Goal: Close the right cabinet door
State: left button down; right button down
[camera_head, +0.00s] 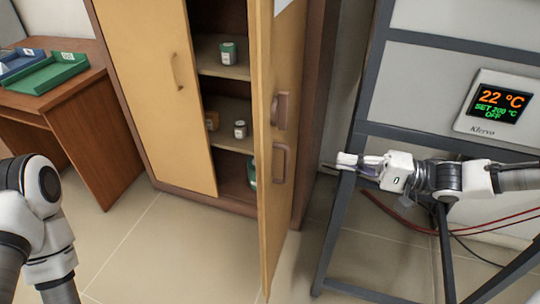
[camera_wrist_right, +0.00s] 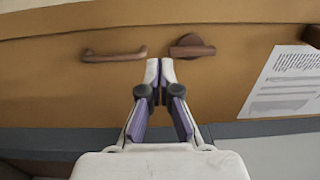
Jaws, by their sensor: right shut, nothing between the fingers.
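The right cabinet door (camera_head: 278,150) stands swung open, its edge toward me and its outer face to the right. It carries a brown pull handle (camera_head: 280,163) and a brown latch (camera_head: 281,110). My right gripper (camera_head: 340,162) is shut and empty, to the right of the door. In the right wrist view its fingertips (camera_wrist_right: 160,66) point at the door face (camera_wrist_right: 60,106), between the handle (camera_wrist_right: 114,54) and the latch (camera_wrist_right: 192,47); I cannot tell whether they touch. The left cabinet door (camera_head: 155,80) is shut. My left gripper is not in view; only my left arm shows.
Shelves (camera_head: 222,64) inside the cabinet hold several small jars. A grey metal frame (camera_head: 342,225) with a furnace display (camera_head: 502,106) stands on the right, close to my right arm. A brown desk (camera_head: 85,110) with green and blue trays stands left. Floor before the cabinet is clear.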

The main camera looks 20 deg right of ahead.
jog(key=b+x, duration=0.6)
jog(key=x, duration=0.8)
jog(key=shift+r, duration=0.2)
jog(key=shift+a, duration=0.25)
